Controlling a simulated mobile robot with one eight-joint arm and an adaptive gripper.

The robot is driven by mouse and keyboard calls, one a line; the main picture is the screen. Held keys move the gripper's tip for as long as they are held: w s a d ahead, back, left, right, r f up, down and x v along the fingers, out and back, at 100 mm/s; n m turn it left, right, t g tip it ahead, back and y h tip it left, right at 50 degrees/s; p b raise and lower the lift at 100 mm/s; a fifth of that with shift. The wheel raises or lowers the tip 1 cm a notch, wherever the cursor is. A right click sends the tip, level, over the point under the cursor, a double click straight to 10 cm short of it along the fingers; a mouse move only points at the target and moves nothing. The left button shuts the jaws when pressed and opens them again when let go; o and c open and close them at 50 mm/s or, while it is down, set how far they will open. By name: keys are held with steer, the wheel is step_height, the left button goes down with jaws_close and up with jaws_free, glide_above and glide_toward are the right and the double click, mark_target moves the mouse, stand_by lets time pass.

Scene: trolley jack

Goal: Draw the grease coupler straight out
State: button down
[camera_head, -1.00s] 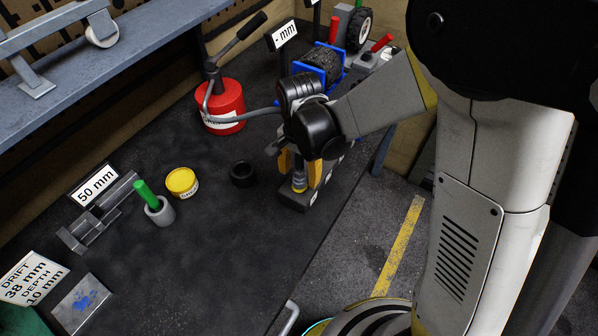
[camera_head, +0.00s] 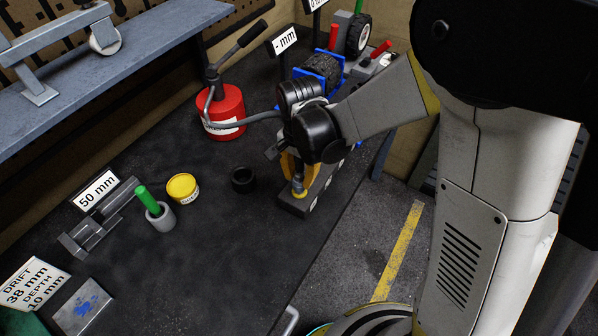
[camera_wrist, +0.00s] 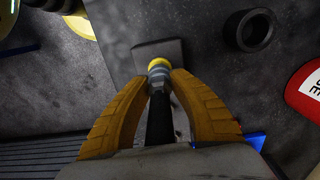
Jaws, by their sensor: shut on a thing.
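The grease coupler (camera_head: 298,186) is a small grey banded cylinder with a yellow ring at its lower end. It stands over the end of a dark block (camera_head: 291,206) on the bench. In the wrist view the coupler (camera_wrist: 159,77) points away from me, with a dark stem running back toward the palm. My gripper (camera_head: 297,178) has its two yellow fingers shut on the coupler, one on each side. The fingers also show in the wrist view (camera_wrist: 160,88). The joint between the coupler's end and the block is too small to judge.
A red grease can (camera_head: 220,112) with a pump handle stands behind left, its grey hose (camera_head: 250,121) running to my gripper. A black ring (camera_head: 243,179), a yellow tin (camera_head: 182,187) and a grey cup with a green handle (camera_head: 160,215) stand left.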

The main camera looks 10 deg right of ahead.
mark_target(299, 168)
steer(key=shift+r+p, duration=1.1)
steer(key=shift+r, duration=0.75)
steer(key=shift+r+p, duration=1.75)
steer(key=shift+r, duration=0.75)
steer(key=shift+s+f, duration=0.1)
